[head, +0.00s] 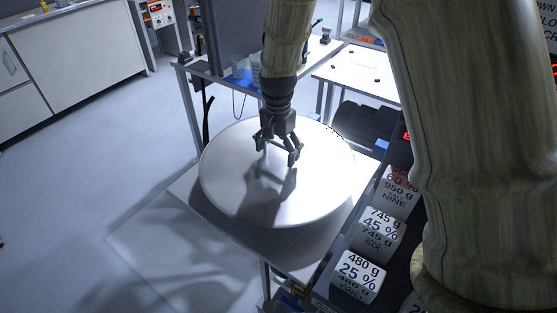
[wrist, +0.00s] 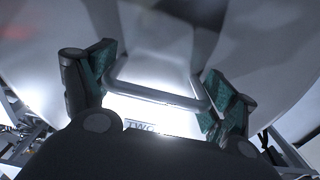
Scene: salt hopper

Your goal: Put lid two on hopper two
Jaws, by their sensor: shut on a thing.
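Lid two (head: 225,185) is a large, round, pale disc in the middle of the head view, over a white tabletop (head: 183,186). In the wrist view it fills the upper part, and a label reading "TWO" (wrist: 146,127) shows. My gripper (head: 278,150) points down at the lid's middle. In the wrist view my gripper (wrist: 160,80) has its green-padded fingers at the two sides of the lid's looped handle (wrist: 160,96), shut on it. A dark shadow lies under the lid's near edge; I cannot tell if it touches the table. I cannot identify hopper two.
White weight-marked blocks, such as one reading 480 g (head: 358,277) and one reading 745 g (head: 378,235), stand on a dark surface at right. A white bench (head: 360,75) stands behind. A cabinet (head: 80,52) is at the far left. The floor at left is clear.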

